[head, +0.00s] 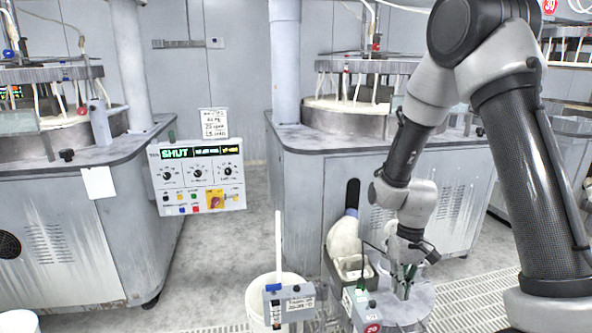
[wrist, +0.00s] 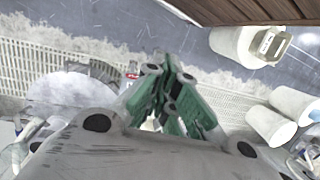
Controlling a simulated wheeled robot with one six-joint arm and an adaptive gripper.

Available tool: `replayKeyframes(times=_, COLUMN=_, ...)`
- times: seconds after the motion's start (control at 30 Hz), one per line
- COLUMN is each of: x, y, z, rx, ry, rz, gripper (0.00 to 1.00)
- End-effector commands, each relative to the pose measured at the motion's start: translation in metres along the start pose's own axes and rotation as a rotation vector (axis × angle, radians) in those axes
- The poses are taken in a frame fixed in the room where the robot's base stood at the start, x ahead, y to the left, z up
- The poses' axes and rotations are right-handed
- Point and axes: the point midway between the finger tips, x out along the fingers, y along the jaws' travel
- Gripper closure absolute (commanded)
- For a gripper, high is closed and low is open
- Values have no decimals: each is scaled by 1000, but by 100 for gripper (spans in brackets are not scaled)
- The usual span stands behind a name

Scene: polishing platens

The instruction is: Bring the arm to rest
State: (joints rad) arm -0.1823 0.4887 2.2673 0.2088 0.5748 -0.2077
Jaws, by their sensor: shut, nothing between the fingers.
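My gripper (head: 405,281) hangs at the end of my arm on the right of the head view, pointing down over a round grey surface (head: 412,305). In the wrist view my gripper (wrist: 172,108) shows its green-sided fingers closed together, with nothing held between them. The arm is bent, its upper links high and its wrist low. Whether the fingertips touch the surface below cannot be told.
A white bucket (head: 258,299) with an upright handle, a bin (head: 352,268) and a white jug (head: 343,238) stand left of my gripper. Two polishing machines (head: 60,240) flank a control panel (head: 197,177) reading "SHUT". Grey floor between the machines is clear.

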Motion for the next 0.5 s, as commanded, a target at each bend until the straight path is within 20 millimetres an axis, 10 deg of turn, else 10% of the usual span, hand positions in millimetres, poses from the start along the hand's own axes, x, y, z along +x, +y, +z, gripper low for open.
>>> replayKeyframes(times=0.5, x=-182, y=20, z=155, rx=136, ry=179, rz=77, gripper=100)
